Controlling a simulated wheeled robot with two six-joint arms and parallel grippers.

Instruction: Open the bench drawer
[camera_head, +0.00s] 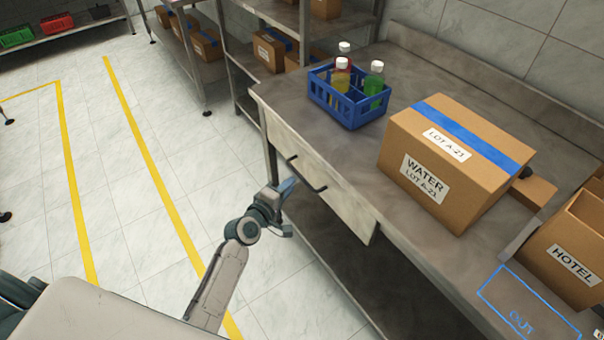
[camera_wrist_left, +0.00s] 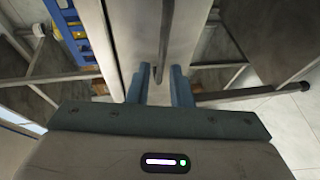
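The bench drawer has a pale front panel (camera_head: 335,198) under the bench top and appears shut, with no gap visible along its top edge. Its dark bar handle (camera_head: 308,176) sticks out from the panel. My left gripper (camera_head: 289,208) is in front of the drawer, close to the handle. In the left wrist view its two blue-grey fingers (camera_wrist_left: 161,86) are apart with nothing between them. The handle (camera_wrist_left: 163,42) shows just beyond the fingertips, in line with the gap, against the drawer front (camera_wrist_left: 191,35). My right gripper is not in view.
On the bench top (camera_head: 350,143) stand a blue crate (camera_head: 345,112) of bottles, a taped water carton (camera_head: 450,165) and an open hotel box (camera_head: 570,255). A lower shelf (camera_head: 330,265) lies under the drawer. The tiled floor left of the bench is clear.

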